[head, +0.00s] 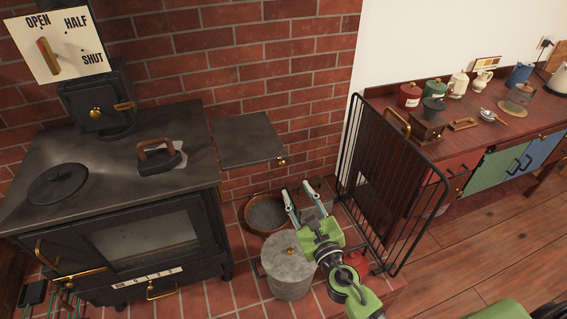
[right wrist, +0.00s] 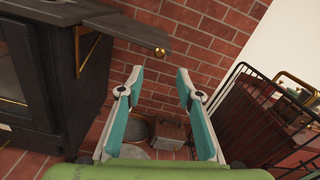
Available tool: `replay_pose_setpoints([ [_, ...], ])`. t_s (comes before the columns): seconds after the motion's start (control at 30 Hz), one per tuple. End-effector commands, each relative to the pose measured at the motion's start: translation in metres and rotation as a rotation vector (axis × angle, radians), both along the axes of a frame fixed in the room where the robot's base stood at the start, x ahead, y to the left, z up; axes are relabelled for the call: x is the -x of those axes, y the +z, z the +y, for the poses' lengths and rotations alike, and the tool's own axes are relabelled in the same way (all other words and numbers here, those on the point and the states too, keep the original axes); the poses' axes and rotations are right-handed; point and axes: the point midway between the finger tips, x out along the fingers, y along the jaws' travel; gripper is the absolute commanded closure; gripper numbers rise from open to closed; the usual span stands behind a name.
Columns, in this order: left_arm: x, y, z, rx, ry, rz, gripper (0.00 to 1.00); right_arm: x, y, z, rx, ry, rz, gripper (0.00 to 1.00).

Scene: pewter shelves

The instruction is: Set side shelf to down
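The side shelf (head: 248,140) is a dark flat panel on the right side of the black stove (head: 110,205). It stands out level at about the height of the stove top, with a small brass knob (head: 281,161) at its front right corner.
Below the shelf stand a copper pan (head: 266,213), a lidded grey pot (head: 288,268) and a metal box. A black wire guard (head: 385,180) stands to the right, before a sideboard (head: 455,150) with canisters. A flat iron (head: 160,157) rests on the stove.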

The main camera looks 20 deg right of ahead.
Motion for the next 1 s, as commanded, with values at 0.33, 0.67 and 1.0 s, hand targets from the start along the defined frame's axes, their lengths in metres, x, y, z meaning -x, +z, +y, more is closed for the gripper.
replay_pose_setpoints([
  [0.33,0.003,0.006,0.000,-0.001,0.000,0.005,1.00,-0.072,0.001,0.002,-0.004,-0.001,-0.001,0.67],
  [0.67,0.002,0.003,0.000,-0.001,0.000,0.004,1.00,-0.112,0.000,0.004,-0.005,0.000,0.001,0.67],
  [1.0,0.000,0.003,0.000,0.000,0.000,0.000,1.00,-0.115,0.000,0.004,-0.005,0.001,0.001,0.67],
])
